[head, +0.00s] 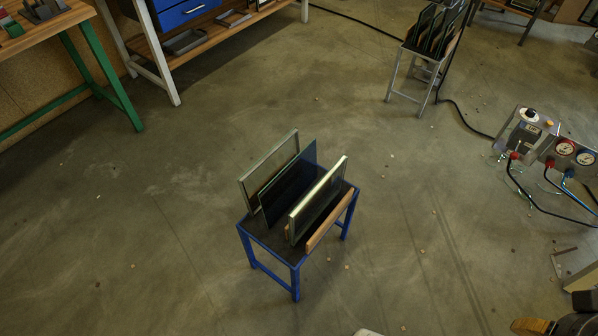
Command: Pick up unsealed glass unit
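Three glass panels stand on edge, roughly parallel, on a small blue-legged stand (245,248) in the middle of the head view. The left glass panel (268,168) has a pale grey-green edge. The middle glass panel (290,187) is dark with a thin edge. The right glass panel (322,203) has a thicker, bright pale edge. I cannot tell which of them is the unsealed glass unit. The panels partly hide one another. My gripper cannot be made out in this view.
A wooden strip (329,221) runs along the stand's right side. A grey rack (408,75) with more panels stands at the back right. A gauge unit (548,146) with hoses is at the right. Workbenches (45,32) line the upper left. Open floor surrounds the stand.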

